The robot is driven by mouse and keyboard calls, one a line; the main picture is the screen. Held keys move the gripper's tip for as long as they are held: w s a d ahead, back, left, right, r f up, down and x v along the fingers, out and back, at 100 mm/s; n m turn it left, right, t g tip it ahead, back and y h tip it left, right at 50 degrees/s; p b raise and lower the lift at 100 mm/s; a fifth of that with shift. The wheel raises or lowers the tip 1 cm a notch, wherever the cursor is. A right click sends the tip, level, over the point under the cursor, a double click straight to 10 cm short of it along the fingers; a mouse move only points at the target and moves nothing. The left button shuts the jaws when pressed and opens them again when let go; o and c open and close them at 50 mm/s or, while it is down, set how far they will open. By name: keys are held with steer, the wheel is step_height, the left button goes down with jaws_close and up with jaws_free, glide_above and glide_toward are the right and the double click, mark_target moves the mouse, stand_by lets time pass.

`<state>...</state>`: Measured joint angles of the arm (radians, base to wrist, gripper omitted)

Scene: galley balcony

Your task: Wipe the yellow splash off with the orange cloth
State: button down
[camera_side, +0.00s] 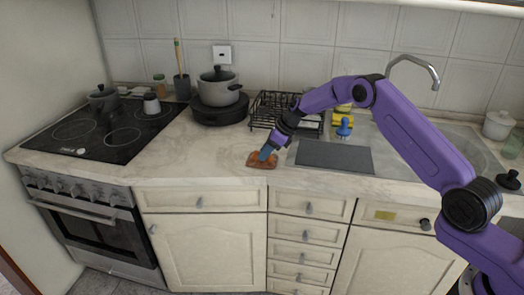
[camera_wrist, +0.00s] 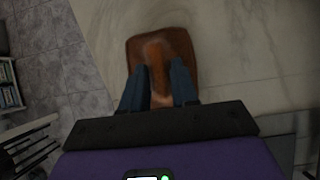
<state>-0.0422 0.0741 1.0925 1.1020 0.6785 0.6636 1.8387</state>
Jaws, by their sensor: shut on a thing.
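The orange cloth (camera_side: 261,160) lies on the marble counter near its front edge, in the middle of the side view. It looks rust-brown and folded into a small pad. It also shows in the wrist view (camera_wrist: 183,50), with its middle pinched up into a ridge. My gripper (camera_side: 267,153) points down at the cloth. In the wrist view my gripper (camera_wrist: 160,85) has its two blue fingers on either side of the ridge, shut on it. The yellow splash does not show in either view; whether it is under the cloth I cannot tell.
A dark grey mat (camera_side: 334,157) lies right of the cloth, with a blue-handled thing (camera_side: 344,127) behind it. A black rack (camera_side: 270,108) and a pot (camera_side: 219,88) stand behind. The hob (camera_side: 105,133) is at left. The counter (camera_side: 190,160) left of the cloth is clear.

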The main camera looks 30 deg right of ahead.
stand_by(0.3)
steer(key=shift+w+a+f, duration=0.1)
steer(key=shift+w+a, duration=0.8)
steer(key=shift+w, duration=0.1)
steer(key=shift+s+d, duration=1)
steer(key=shift+s, duration=0.05)
steer(key=shift+w+a, duration=1)
steer(key=shift+w, duration=0.05)
steer(key=shift+s+d, duration=1)
steer(key=shift+s, duration=0.05)
